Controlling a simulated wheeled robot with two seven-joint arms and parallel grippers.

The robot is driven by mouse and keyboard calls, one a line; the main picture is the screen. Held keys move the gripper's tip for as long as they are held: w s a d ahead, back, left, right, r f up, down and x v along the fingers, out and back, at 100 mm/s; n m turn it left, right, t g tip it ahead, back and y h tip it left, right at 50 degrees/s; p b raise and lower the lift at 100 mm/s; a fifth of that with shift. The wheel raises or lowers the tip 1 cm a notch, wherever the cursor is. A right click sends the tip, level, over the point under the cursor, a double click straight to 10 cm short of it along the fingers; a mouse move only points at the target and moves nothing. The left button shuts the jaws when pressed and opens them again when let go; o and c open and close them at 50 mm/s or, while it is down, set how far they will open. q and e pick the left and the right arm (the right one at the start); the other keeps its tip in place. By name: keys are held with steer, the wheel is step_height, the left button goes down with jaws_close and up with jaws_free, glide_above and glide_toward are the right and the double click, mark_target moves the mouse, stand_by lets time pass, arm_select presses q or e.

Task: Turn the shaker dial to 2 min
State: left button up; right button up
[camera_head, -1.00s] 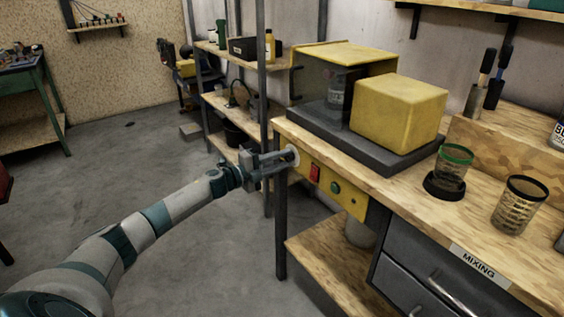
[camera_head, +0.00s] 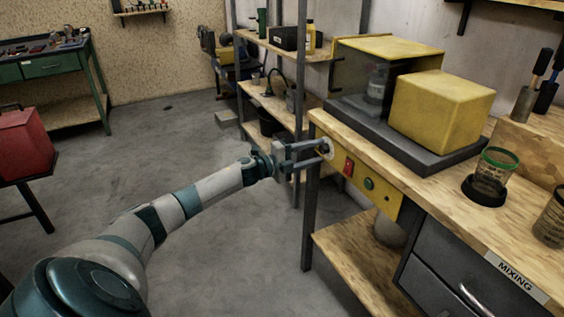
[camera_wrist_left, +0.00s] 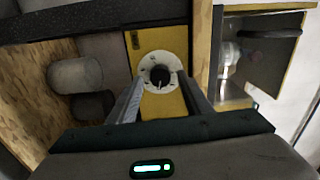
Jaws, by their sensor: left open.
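The shaker dial (camera_head: 327,148) is a round white plate with a dark knob, on the yellow panel (camera_head: 384,197) at the bench's front left end. In the left wrist view the dial (camera_wrist_left: 160,75) faces me, with a light mark on the lower part of the knob. Its scale is too small to read. My left gripper (camera_head: 321,151) is open in front of the dial. In the left wrist view its fingers (camera_wrist_left: 162,92) stand on either side below the knob, apart from it. The shaker (camera_head: 391,144) has a yellow block and a dark base on the bench. My right gripper is not in view.
A red switch (camera_head: 348,167) and a green button (camera_head: 369,184) sit right of the dial. A green-rimmed cup (camera_head: 491,174) stands on the bench. A metal shelf post (camera_head: 301,85) rises behind my gripper.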

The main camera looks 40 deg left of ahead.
arm_select(q)
steer(key=b+v, duration=0.1)
steer(key=v, duration=1.5)
steer(key=shift+s+a, duration=0.15)
steer(key=shift+s, duration=0.15)
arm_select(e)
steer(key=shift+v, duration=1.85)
arm_select(q)
steer(key=shift+f, duration=0.1)
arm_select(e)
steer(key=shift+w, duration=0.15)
